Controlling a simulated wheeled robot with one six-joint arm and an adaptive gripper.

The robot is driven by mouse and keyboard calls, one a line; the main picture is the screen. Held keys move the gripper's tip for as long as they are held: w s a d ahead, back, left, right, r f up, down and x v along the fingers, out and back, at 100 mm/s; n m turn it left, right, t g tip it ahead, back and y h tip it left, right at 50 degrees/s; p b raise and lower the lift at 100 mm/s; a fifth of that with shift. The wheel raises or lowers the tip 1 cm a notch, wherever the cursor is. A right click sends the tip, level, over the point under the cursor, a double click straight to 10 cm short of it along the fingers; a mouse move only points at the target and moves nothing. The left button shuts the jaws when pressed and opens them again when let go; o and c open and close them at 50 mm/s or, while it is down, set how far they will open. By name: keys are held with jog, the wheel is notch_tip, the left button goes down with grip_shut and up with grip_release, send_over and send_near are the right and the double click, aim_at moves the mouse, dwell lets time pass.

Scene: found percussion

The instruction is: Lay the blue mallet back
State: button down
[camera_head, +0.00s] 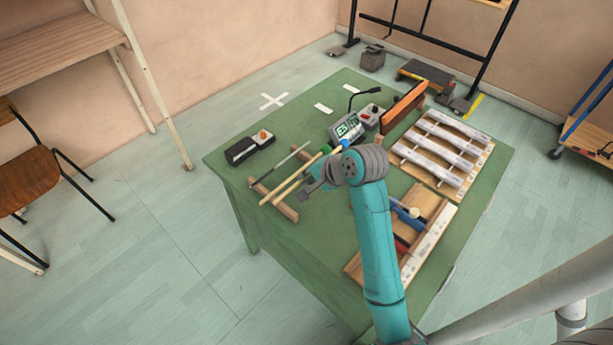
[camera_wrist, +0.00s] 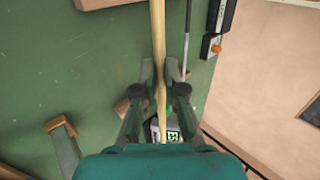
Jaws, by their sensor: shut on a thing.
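The blue mallet has a pale wooden handle and a blue head (camera_head: 344,143) near the back of the table. In the wrist view its handle (camera_wrist: 158,45) runs up the middle, between the fingertips. My gripper (camera_head: 322,184) is shut on this handle; it also shows in the wrist view (camera_wrist: 160,92). A green-headed mallet (camera_head: 325,150) lies beside it. A wooden rack with two bars (camera_head: 287,210) is at the table's left front, under the handle ends. Whether the blue mallet touches the bars cannot be told. Its head is hidden in the wrist view.
A thin grey rod (camera_head: 292,157) lies beside the mallets. A black box with an orange knob (camera_head: 250,148) and a digital display (camera_head: 346,129) stand behind. A bar instrument (camera_head: 440,150) and a wooden tray (camera_head: 436,228) fill the right. The table's left front corner is clear.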

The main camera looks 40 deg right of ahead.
jog(key=shift+f, duration=3.15)
jog(key=shift+f, duration=0.3)
jog(key=c, duration=1.2)
grip_release()
jog(key=v, duration=1.2)
